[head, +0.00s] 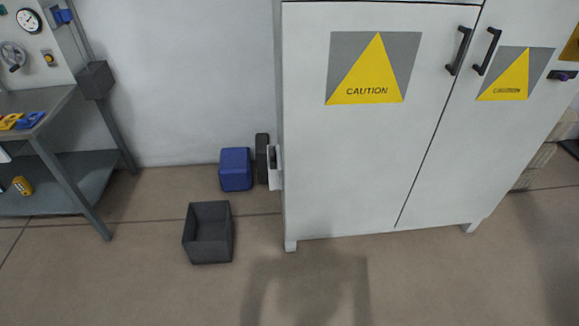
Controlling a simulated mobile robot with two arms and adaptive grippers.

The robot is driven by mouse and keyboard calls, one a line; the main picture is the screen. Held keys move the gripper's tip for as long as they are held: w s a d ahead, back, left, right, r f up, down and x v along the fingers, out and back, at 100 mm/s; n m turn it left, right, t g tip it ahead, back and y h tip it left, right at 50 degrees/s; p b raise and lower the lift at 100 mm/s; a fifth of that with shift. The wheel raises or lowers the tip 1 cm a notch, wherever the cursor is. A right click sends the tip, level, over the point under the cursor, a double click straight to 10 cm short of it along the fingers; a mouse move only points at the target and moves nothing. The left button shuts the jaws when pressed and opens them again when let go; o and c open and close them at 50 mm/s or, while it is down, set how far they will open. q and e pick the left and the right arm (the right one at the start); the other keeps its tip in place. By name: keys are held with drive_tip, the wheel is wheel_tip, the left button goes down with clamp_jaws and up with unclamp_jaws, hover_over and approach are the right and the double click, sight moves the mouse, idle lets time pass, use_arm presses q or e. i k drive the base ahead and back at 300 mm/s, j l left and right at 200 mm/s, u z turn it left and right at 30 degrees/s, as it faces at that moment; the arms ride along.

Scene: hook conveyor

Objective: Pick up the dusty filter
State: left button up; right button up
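I cannot make out a dusty filter for certain in the head view. A white and grey item (273,167) sits at the left side of the cabinet, low down, partly hidden by the cabinet's edge; I cannot tell what it is. Neither of my grippers is in view.
A white two-door cabinet (375,150) with caution signs stands shut. An open, empty-looking dark grey bin (209,250), a blue box (235,169) and a dark object (262,158) stand on the floor to its left. A workbench (50,100) is at far left. The front floor is clear.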

sight(273, 153)
drive_tip(key=i+j+z, duration=0.2)
drive_tip(key=j+z, duration=0.25)
drive_tip(key=j, duration=0.15)
drive_tip(key=i+j+z, duration=0.2)
drive_tip(key=j+z, duration=0.25)
drive_tip(key=j, duration=0.2)
